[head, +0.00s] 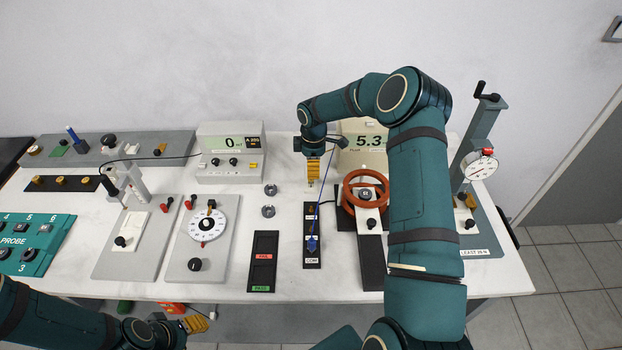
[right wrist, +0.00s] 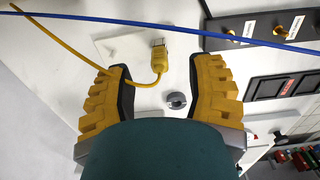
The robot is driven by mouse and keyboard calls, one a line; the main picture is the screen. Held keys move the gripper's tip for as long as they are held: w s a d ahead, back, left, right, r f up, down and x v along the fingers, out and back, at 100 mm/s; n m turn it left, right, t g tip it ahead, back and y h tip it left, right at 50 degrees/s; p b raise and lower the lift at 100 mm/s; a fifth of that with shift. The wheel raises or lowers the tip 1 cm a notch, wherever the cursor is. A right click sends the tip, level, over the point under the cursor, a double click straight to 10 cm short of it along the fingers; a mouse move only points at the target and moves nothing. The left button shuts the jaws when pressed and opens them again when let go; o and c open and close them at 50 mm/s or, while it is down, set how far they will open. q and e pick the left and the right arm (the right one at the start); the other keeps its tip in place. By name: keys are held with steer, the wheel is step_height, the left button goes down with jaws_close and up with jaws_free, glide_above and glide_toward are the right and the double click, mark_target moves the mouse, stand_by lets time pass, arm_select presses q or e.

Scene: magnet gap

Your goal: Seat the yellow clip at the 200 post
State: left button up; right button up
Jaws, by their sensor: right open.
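The yellow clip (right wrist: 158,58), on a yellow cord (right wrist: 50,38), shows in the right wrist view between and beyond the finger tips. Nothing grips it. The cord crosses the left-hand finger in that view. I cannot pick the clip out in the head view. My right gripper (head: 313,180) is open and points down behind the black post strip (head: 312,219); its fingers also show in the right wrist view (right wrist: 165,78). The strip has a COM label at its near end; I cannot read which post is 200. My left gripper (head: 196,323) is low at the bottom left, beyond the table's front edge.
A blue clip (head: 312,243) stands on the strip, its blue cord (right wrist: 180,24) running across the wrist view. A red-ringed wheel (head: 366,191) stands right of the strip, a black tray (head: 263,261) left. Two grey discs (head: 268,211) sit nearby. A meter (head: 231,143) stands behind.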

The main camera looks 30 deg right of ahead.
mark_target(311, 181)
steer(key=f, duration=0.5)
steer(key=shift+w+a+f, duration=0.2)
steer(key=shift+w+a, duration=0.05)
steer(key=shift+a, duration=0.05)
steer(key=shift+f, duration=0.6)
steer(key=c, duration=0.9)
